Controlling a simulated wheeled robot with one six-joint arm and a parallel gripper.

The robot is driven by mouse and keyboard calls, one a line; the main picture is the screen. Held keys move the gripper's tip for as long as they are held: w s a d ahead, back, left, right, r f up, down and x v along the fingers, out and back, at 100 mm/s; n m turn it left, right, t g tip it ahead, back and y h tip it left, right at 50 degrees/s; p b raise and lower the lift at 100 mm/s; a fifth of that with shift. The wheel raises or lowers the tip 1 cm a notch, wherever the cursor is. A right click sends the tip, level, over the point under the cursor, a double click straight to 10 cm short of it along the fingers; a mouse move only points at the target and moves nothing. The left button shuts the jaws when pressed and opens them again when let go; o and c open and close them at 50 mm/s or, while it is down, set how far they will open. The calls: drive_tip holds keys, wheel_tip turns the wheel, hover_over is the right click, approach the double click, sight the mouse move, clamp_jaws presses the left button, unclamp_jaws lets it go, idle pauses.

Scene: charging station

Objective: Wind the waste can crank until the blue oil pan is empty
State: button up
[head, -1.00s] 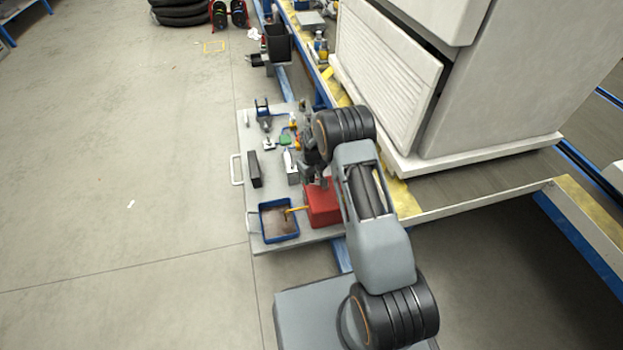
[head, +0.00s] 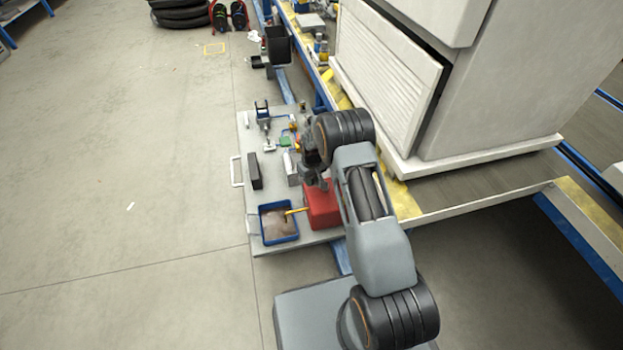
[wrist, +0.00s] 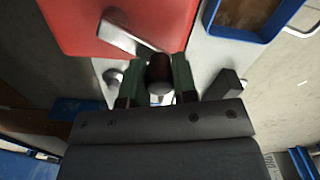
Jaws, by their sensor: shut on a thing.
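The blue oil pan (head: 263,226) sits at the near end of the grey cart top, with brown oil in it. It also shows at the upper right of the wrist view (wrist: 236,34). The red waste can (head: 322,208) stands just right of the pan and fills the upper left of the wrist view (wrist: 75,28). The silver crank (wrist: 124,36) runs from the can to a dark knob (wrist: 160,70). My gripper (wrist: 158,82) is shut on this knob. In the head view my gripper (head: 316,182) is over the can's far side, and the arm hides the crank.
A yellow spout or hose (head: 296,211) reaches from the can to the pan. A dark block (head: 254,171) and several small tools lie on the cart top (head: 270,185). A large white cabinet (head: 390,80) stands on the right. The floor at left is open.

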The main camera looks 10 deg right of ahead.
drive_tip(key=shift+w, duration=0.1)
